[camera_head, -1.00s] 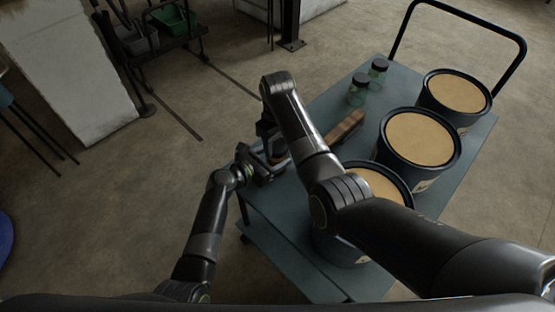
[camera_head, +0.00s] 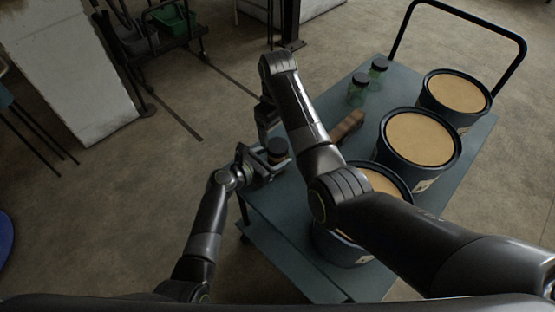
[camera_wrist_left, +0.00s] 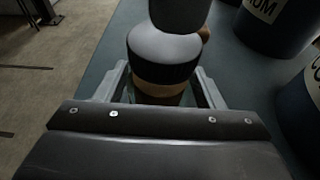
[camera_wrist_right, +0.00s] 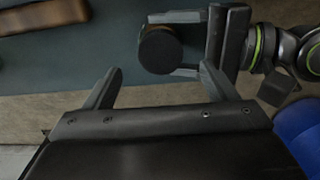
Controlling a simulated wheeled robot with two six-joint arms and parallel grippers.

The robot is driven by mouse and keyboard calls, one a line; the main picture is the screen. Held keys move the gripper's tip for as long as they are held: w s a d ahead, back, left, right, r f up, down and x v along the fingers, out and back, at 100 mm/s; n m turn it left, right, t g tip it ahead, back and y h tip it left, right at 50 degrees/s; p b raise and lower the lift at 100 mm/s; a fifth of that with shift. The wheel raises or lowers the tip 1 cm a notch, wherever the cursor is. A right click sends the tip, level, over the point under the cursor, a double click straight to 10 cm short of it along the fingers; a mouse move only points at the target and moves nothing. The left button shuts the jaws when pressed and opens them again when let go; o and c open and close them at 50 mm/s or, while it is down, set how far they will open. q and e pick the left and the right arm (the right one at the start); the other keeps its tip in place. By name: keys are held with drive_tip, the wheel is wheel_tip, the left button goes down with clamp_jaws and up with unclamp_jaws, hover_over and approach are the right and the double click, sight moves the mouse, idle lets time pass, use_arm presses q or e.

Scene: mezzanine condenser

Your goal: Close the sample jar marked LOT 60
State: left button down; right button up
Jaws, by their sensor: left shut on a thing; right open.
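A sample jar (camera_wrist_left: 160,90) with a tan band under its black lid (camera_wrist_left: 163,58) stands between the fingers of my left gripper (camera_wrist_left: 162,84), which is shut on it. The lid sits on top of the jar. In the head view the jar (camera_head: 277,150) is at the cart's near-left edge. No LOT marking is readable. My right gripper (camera_wrist_right: 162,84) is open and empty; the right wrist view shows the round lid (camera_wrist_right: 160,52) beyond its fingertips, apart from them. My right arm partly hides that area in the head view.
Two green jars with dark lids (camera_head: 358,90) stand at the back of the blue-grey cart (camera_head: 330,95). A brown block (camera_head: 348,125) lies nearer. Three large tubs (camera_head: 418,137) with tan tops fill the right side. A black handle (camera_head: 470,20) rises behind.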

drive_tip(key=shift+r, duration=1.05)
use_arm(q)
drive_tip(key=shift+c, duration=1.3)
unclamp_jaws()
drive_tip(key=shift+s+a, duration=0.1)
drive_tip(key=p+v, duration=0.2)
drive_tip(key=v, duration=1.5)
drive_tip(key=shift+r, duration=0.2)
use_arm(e)
wheel_tip(320, 180, up, 2)
drive_tip(key=shift+r, duration=0.2)
use_arm(q)
drive_tip(key=shift+s+a, duration=0.1)
